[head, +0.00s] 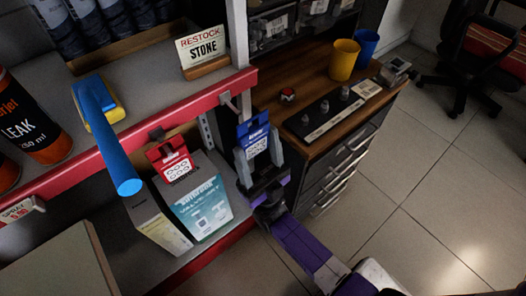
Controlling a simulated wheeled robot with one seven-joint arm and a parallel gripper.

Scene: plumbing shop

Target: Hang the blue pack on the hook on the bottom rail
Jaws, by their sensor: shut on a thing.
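The blue pack (254,136) has a blue header above a pale printed card. My gripper (260,162) is shut on the pack's lower part and holds it upright, right of the shelf corner. A red-edged shelf rail (195,112) runs up to the right. A grey hook (228,98) sits near its right end, up and left of the pack. A second hook (157,134) is further left, with a red pack (171,160) at it. Whether this is the bottom rail is not clear. The pack looks apart from both hooks.
Teal-and-white (203,210) and cream (157,222) boxes stand below the rail. A blue rod-shaped tool (107,138) overhangs the shelf edge. A wooden-topped cabinet (285,93) with yellow (343,60) and blue (366,43) cups is close right.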

